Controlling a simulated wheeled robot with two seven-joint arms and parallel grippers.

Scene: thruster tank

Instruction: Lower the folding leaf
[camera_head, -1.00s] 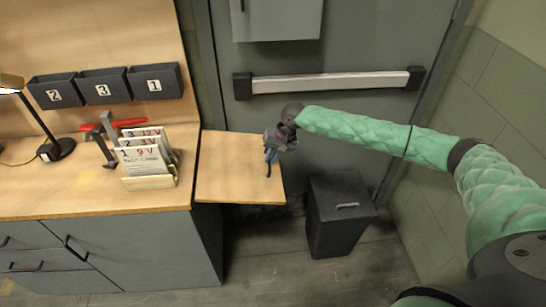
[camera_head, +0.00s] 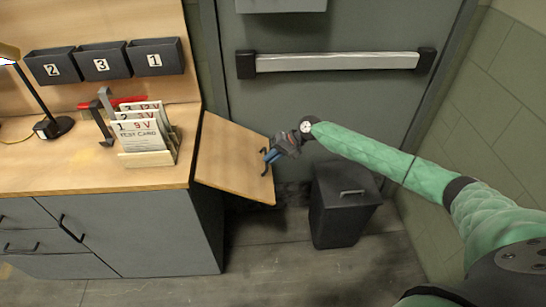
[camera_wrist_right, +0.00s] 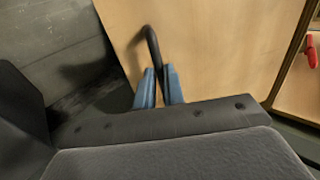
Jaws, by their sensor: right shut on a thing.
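The folding leaf (camera_head: 232,160) is a light wooden panel hinged at the right end of the workbench. It slopes down to the right from the bench edge. My right gripper (camera_head: 270,157) is at the leaf's outer right edge. In the right wrist view, the blue fingertips of my right gripper (camera_wrist_right: 159,88) are shut on a dark bent handle (camera_wrist_right: 152,44) that stands against the leaf's wooden face (camera_wrist_right: 210,45). My left gripper does not show.
A dark bin (camera_head: 342,205) stands on the floor right of the leaf. Behind is a grey door with a push bar (camera_head: 336,61). The bench (camera_head: 60,178) holds a card rack (camera_head: 148,159), a lamp (camera_head: 52,126) and a red-handled tool (camera_head: 98,103). Open floor lies in front.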

